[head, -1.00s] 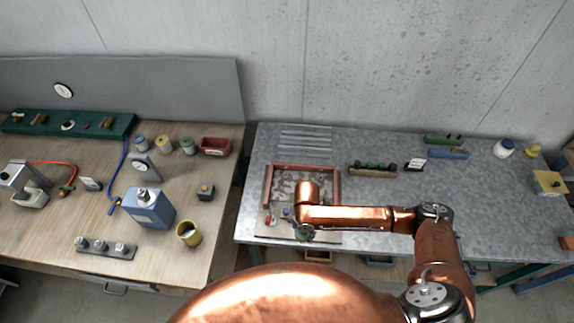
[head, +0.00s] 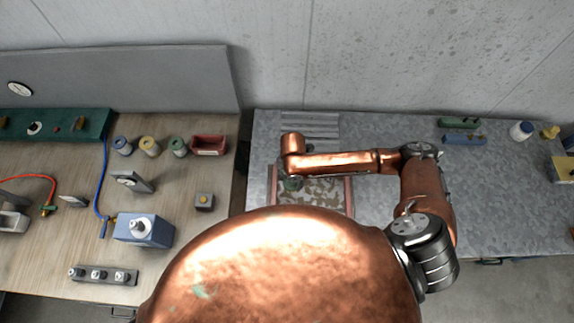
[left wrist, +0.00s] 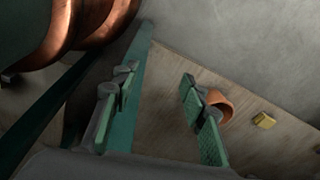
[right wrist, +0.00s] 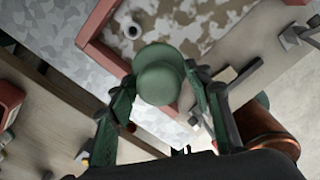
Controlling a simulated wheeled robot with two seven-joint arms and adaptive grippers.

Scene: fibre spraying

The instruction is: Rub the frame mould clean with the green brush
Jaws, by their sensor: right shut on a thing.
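The frame mould (head: 349,196) lies on the grey metal table, with a red rim and a blotchy brown and pale inside. Its near part is hidden by my copper arm in the head view. In the right wrist view its red rim (right wrist: 92,50) runs beside the brush. My right gripper (right wrist: 160,92) is shut on the green brush (right wrist: 158,78), a round green body held over the mould's corner area. Whether the brush touches the mould cannot be told. My left gripper (left wrist: 155,95) is open and empty in its wrist view and does not show in the head view.
The wooden bench (head: 60,240) at left holds a blue box (head: 145,231), several small pots and a red tray (head: 209,145). The grey table (head: 380,220) is mostly clear right of the mould. Green and blue blocks (head: 462,138) and a white jar (head: 521,131) stand at its back right.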

